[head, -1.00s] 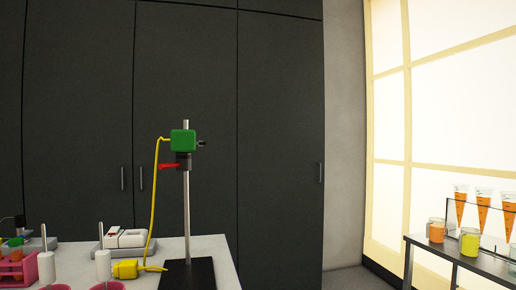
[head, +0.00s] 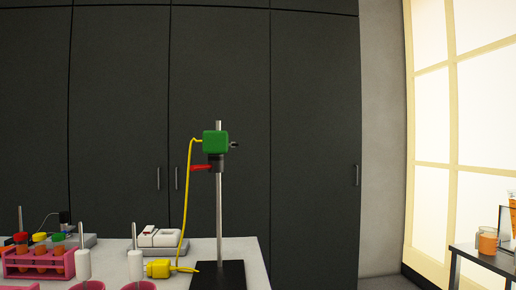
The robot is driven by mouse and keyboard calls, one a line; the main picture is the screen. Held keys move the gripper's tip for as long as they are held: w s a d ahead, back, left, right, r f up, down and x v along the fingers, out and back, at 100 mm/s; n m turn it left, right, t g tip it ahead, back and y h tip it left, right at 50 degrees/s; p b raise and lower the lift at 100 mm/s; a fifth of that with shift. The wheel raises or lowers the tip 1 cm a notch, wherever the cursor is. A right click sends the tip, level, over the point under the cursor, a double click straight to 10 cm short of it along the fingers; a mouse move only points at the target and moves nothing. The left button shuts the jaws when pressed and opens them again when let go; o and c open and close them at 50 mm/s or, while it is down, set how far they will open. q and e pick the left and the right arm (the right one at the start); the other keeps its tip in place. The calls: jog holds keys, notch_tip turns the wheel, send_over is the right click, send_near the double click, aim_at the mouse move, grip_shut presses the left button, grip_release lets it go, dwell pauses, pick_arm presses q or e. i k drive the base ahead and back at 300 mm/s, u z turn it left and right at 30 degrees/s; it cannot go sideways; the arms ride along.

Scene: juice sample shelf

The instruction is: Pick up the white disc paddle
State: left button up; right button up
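I cannot make out a white disc paddle for certain. Two white cylindrical pieces with thin upright metal rods show at the lower left: a left one (head: 83,265) and a right one (head: 135,266). They stand upright at pink round containers (head: 139,286), which the bottom edge of the view cuts off. I cannot tell whether either piece is a paddle or has a disc below. Neither of my grippers is in view.
A stand with a green motor head (head: 215,142) and yellow cable rises from the bench (head: 252,255). A yellow plug (head: 158,269), a white device (head: 159,238) and a pink tube rack (head: 22,263) are near it. A dark shelf (head: 484,257) with an orange beaker (head: 487,241) is at right.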

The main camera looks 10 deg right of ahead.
aim_at(82, 258)
jog(key=i, duration=0.45)
jog(key=k, duration=1.3)
jog(key=u, duration=0.75)
jog(key=i, duration=1.2)
jog(key=u, duration=0.9)
